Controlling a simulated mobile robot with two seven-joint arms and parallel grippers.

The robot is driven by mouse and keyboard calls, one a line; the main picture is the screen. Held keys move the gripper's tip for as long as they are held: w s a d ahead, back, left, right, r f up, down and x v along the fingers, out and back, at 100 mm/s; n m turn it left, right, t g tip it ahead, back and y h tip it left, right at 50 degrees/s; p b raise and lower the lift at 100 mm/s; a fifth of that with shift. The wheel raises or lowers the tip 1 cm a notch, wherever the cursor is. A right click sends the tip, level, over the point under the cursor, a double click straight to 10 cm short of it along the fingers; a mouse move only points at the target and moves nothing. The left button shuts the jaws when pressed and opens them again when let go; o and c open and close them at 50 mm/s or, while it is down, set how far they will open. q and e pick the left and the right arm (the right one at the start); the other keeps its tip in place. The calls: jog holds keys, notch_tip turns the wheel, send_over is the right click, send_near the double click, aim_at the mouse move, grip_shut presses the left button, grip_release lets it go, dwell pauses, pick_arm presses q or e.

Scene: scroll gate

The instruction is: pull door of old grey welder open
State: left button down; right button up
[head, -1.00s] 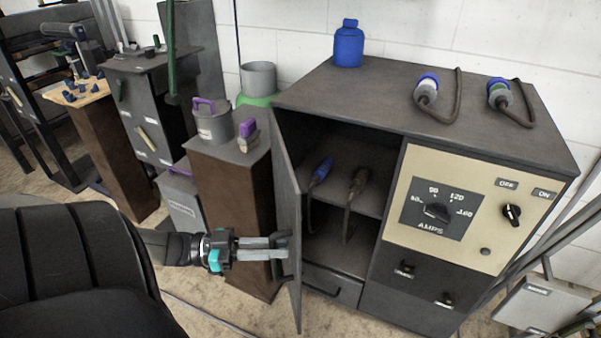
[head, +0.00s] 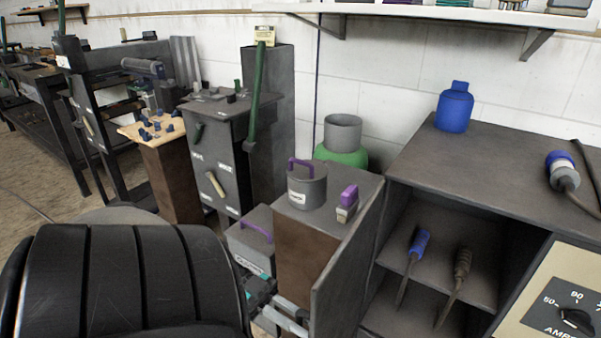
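The grey welder (head: 455,165) is a dark cabinet at the right, cut off by the frame. Its door (head: 347,272) stands swung out to the left, its inner face toward me and its lower part below the frame. The open compartment shows a blue-handled tool (head: 415,248) and a brown-handled tool (head: 456,282). My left gripper (head: 288,319) is at the bottom edge, on the outer side of the door near its free edge. Its fingertips are partly cut off, and the door handle is hidden, so its grip is unclear. My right gripper is not in view.
A blue bottle (head: 454,108) stands on the welder.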

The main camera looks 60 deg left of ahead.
pick_arm(q)
jog(key=shift+s+a+f, duration=0.1)
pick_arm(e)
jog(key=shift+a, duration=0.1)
pick_arm(q)
jog(key=c, duration=0.8)
grip_release()
jog(key=shift+c, duration=0.2)
jog(key=shift+a, duration=0.1)
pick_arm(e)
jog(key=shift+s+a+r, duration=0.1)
